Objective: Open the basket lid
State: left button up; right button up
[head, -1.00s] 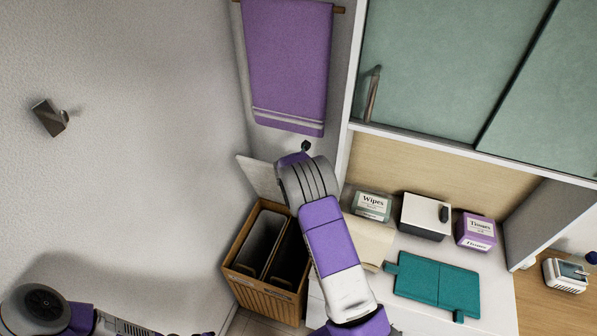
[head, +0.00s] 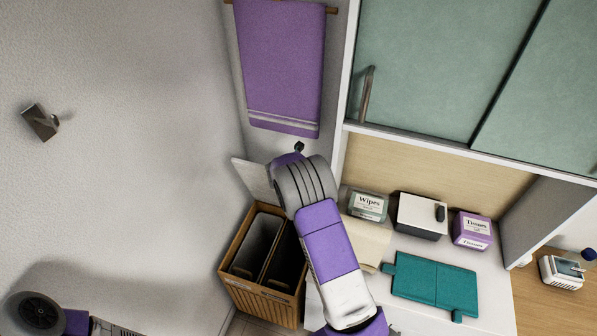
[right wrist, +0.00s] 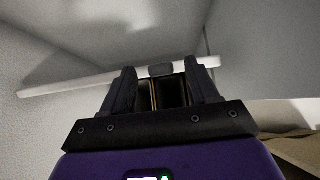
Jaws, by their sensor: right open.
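The basket (head: 262,293) is a wooden, slatted bin with two dark compartments, standing on the floor against the wall. Its white lid (head: 252,178) is raised at the back, leaving the compartments uncovered; my right arm hides part of it. In the right wrist view the lid (right wrist: 70,84) shows as a pale bar crossing beyond the fingers. My right gripper (right wrist: 160,78) is open, with the lid's edge and dark basket interior seen between its fingers. I cannot tell whether it touches the lid. In the head view my right arm hides this gripper. My left gripper is out of view.
A white counter (head: 390,314) beside the basket holds a wipes box (head: 367,204), a white-topped box (head: 420,214), a tissue box (head: 472,230) and a teal case (head: 432,283). A purple towel (head: 282,65) hangs above the basket. A wall hook (head: 40,121) is at left.

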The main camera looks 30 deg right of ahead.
jog(key=v, duration=0.5)
jog(key=shift+s, duration=0.1)
jog(key=shift+a, duration=0.1)
jog(key=s+a+f+m+g+y+b, duration=0.25)
jog(key=s+a+f+m, duration=0.35)
jog(key=f, duration=0.6)
jog(key=s+a+f+m+g+y+b, duration=0.2)
jog(key=s+a+f+m+y+b, duration=0.2)
jog(key=s+a+f, duration=0.5)
jog(key=s+a+f+m+y+b, duration=0.2)
jog(key=s+a+f+m+b, duration=0.2)
jog(key=s+f+m, duration=0.3)
jog(key=s+a+f+m+y+b, duration=0.2)
jog(key=s+a+f+m+b, duration=0.2)
jog(key=s+f+m, duration=0.3)
jog(key=s+a+m+g, duration=0.1)
jog(key=s+m, duration=0.2)
jog(key=m, duration=0.2)
jog(key=shift+a+y, duration=0.35)
